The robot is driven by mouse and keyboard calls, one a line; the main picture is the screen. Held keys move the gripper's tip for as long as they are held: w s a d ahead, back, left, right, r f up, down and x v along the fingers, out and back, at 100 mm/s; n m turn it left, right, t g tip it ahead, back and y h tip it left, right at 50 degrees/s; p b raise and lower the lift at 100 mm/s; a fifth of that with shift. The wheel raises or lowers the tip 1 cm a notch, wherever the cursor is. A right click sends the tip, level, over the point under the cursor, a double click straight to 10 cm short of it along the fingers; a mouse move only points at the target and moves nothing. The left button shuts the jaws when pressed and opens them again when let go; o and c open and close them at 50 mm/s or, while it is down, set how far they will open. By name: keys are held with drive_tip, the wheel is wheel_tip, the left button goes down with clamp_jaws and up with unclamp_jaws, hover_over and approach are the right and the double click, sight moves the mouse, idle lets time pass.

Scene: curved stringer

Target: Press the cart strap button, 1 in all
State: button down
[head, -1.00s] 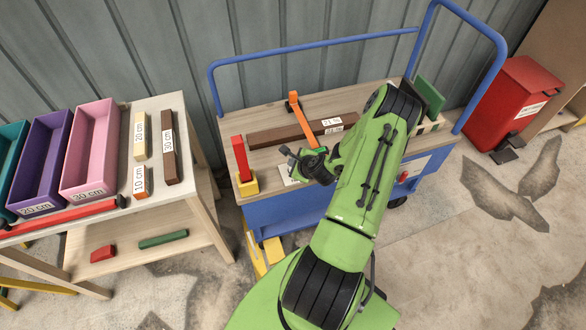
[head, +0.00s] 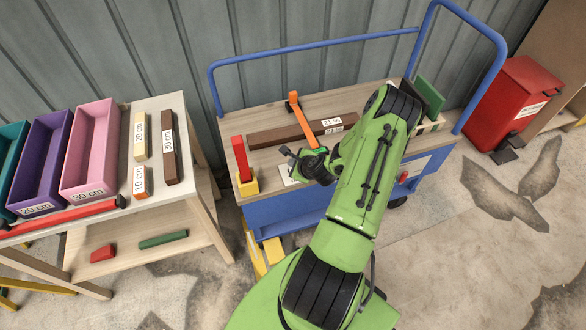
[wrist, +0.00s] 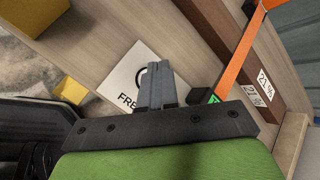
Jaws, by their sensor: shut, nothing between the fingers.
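The blue-railed cart (head: 290,212) stands in the middle, with a wooden deck. On the deck lies a white plate (wrist: 125,80) with a black ring and lettering starting "FRE". My gripper (wrist: 155,68) is shut and empty, with its fingertips over the plate and covering part of the ring. I cannot tell whether they touch it, and any button there is hidden behind them. In the head view my gripper (head: 287,153) is low over the deck's near edge. An orange strap (head: 305,118) crosses a long brown beam (head: 275,134). A small black box with a green display (wrist: 210,98) is beside the strap.
A red post on a yellow block (head: 246,183) stands at the cart's left corner. A red knob (head: 403,176) is on the cart's side. A table with bins (head: 90,150) and labelled blocks is left. A red bin (head: 515,100) is right.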

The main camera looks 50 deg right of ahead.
drive_tip(key=shift+f, duration=0.1)
idle(0.3)
drive_tip(key=shift+f+b, duration=0.35)
drive_tip(key=shift+f+b, duration=0.3)
drive_tip(key=shift+f, duration=0.1)
idle(0.5)
drive_tip(key=shift+r+p, duration=0.75)
drive_tip(key=shift+r, duration=0.1)
drive_tip(key=shift+r, duration=0.1)
wheel_tip(320, 180, up, 5)
drive_tip(key=p, duration=0.4)
idle(0.7)
